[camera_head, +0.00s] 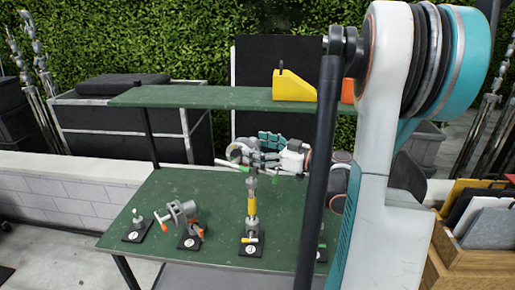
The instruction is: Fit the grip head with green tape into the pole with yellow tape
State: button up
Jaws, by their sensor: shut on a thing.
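The pole with yellow tape (252,208) stands upright on a dark base on the lower green shelf. My gripper (264,150) is just above the pole's top and is shut on the grip head (237,153). The grip head is a grey metal piece with a rounded clamp that sticks out to the left of the fingers. A small bit of green shows under it, close to the pole's top. I cannot tell whether the grip head's lower end is inside the pole, touching it or just above it. My fingers hide part of the head.
Left of the pole, a grey clamp with orange handles (182,214) and a small metal stud (138,219) stand on dark bases. A dark upright post (318,180) hides part of another base at right. The upper shelf (190,97) holds a yellow block (293,86).

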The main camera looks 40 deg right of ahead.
jog(key=shift+f+b, duration=1.4)
jog(key=shift+f, duration=0.3)
jog(key=o, duration=1.7)
jog(key=shift+c, duration=0.2)
jog(key=shift+s, duration=0.1)
jog(key=v, duration=1.2)
